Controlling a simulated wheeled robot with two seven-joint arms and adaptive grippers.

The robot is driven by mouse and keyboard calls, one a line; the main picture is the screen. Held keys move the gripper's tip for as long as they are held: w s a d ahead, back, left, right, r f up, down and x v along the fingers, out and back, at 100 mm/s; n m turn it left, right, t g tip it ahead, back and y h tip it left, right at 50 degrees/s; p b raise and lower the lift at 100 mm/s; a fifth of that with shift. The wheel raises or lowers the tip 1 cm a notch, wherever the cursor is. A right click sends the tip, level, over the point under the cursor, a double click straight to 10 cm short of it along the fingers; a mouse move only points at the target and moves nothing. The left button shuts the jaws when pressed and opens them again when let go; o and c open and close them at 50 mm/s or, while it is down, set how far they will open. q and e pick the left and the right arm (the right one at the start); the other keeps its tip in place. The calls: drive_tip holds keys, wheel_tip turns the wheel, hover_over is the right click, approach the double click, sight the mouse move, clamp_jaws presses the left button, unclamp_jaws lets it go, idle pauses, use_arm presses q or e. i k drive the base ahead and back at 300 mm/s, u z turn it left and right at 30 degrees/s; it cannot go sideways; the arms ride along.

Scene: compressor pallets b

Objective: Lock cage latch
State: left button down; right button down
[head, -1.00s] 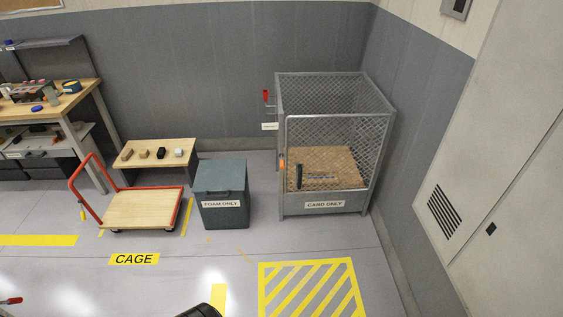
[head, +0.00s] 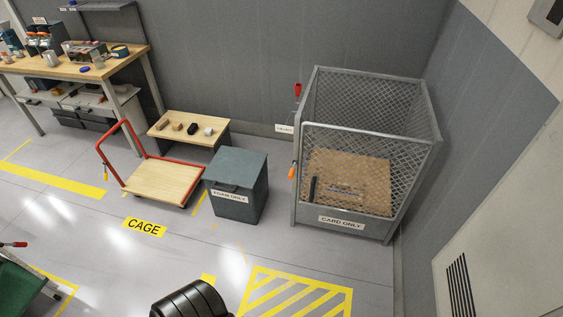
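The mesh cage (head: 365,104) stands in the corner at the right, with a label reading CARD ONLY on its lower front. Its front mesh panel appears in place across the front. An orange piece (head: 292,171), probably the latch, sits on the left front post; its exact position is too small to tell. A black upright handle (head: 313,188) shows at the panel's left side. A red handle (head: 298,90) stands up at the cage's back left. Brown cardboard (head: 350,180) lies inside. Neither gripper can be made out; a black ribbed part of mine shows at the bottom.
A grey FOAM ONLY bin (head: 238,190) stands left of the cage. A red-handled cart (head: 160,184) and a low wooden table (head: 188,128) are farther left, near a workbench (head: 85,65). Floor before the cage is clear, with a yellow striped area (head: 295,292).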

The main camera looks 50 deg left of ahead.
sight(292, 171)
drive_tip(key=u, duration=0.75)
drive_tip(key=i, duration=0.9)
drive_tip(key=u, duration=1.3)
drive_tip(key=i, duration=0.3)
drive_tip(key=u, duration=0.3)
